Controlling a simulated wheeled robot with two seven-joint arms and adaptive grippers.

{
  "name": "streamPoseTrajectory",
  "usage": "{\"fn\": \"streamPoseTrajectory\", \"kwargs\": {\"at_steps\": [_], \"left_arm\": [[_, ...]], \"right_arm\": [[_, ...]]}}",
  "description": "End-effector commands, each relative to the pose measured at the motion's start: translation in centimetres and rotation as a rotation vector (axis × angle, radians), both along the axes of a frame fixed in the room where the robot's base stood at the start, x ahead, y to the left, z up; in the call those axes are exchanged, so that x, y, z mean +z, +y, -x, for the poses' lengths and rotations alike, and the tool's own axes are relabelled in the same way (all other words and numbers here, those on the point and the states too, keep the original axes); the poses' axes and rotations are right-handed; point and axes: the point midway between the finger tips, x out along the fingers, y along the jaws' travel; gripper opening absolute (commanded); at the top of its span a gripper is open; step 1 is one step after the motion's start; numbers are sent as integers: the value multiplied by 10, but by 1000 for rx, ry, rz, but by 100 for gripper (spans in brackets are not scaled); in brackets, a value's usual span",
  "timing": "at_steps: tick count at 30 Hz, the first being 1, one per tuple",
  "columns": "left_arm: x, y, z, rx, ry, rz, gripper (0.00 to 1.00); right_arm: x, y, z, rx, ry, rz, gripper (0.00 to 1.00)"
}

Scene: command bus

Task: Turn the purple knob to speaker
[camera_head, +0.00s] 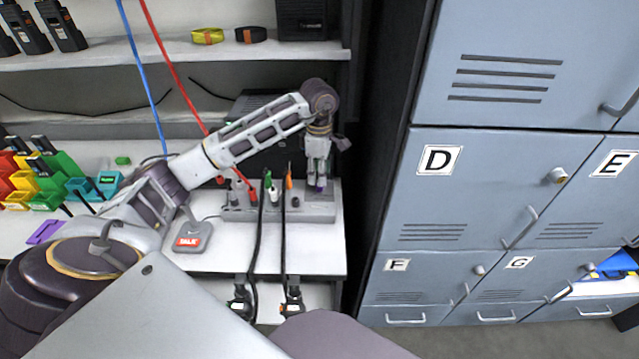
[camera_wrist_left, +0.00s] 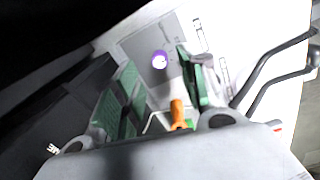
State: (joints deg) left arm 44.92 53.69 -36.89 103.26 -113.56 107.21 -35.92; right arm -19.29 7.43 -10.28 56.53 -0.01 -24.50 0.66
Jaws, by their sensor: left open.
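The purple knob (camera_head: 320,187) is at the right end of a grey panel (camera_head: 290,213) on the white counter. In the left wrist view the purple knob (camera_wrist_left: 160,60), with a white mark on it, sits on a grey plate, ahead of and between the green-padded fingers. My left gripper (camera_head: 319,172) points down over the knob from above; in the left wrist view the gripper (camera_wrist_left: 160,85) is open with nothing between its pads. The label text around the knob is too small to read. My right gripper does not show.
Coloured plugs, among them an orange one (camera_head: 289,180) and a red one (camera_head: 253,194), stand on the panel left of the knob, with black cables hanging down. A TALK pedestal (camera_head: 192,238) stands nearer. Blue-grey lockers (camera_head: 490,190) rise on the right.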

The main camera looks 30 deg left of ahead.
Motion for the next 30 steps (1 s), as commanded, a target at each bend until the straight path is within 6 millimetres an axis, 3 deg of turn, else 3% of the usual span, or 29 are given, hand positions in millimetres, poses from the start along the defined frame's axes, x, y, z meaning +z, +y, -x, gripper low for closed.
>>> {"fn": "streamPoseTrajectory", "kwargs": {"at_steps": [10,24,30], "left_arm": [[-39,0,-1,0,2,2,42],[-46,0,-1,0,0,0,42],[-46,0,-1,0,0,0,16]], "right_arm": [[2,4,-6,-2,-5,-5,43],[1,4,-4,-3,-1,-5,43],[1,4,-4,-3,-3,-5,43]]}}
